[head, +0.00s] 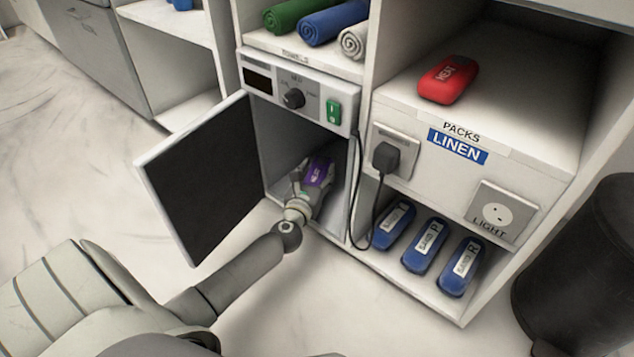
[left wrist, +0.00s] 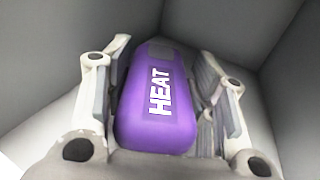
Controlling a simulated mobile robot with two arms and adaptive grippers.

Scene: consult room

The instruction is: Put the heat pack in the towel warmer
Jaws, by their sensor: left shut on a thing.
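The towel warmer (head: 265,83) is a white cabinet with a display, a dial and a green switch. Its dark-faced door (head: 205,180) stands wide open to the left. My left gripper (head: 316,180) reaches into its compartment, shut on a purple heat pack (head: 321,170). In the left wrist view the purple heat pack (left wrist: 158,105), marked HEAT, lies lengthwise between the two fingers, with grey compartment walls around it. I cannot tell whether it touches the floor. A red heat pack (head: 447,80), also marked HEAT, lies on the shelf marked PACKS. My right gripper is not in view.
Rolled towels (head: 333,20) lie on the shelf above the warmer. Several blue packs (head: 426,245) lie on the low shelf at right. A dark bin (head: 580,270) stands far right. The floor left of the door is clear.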

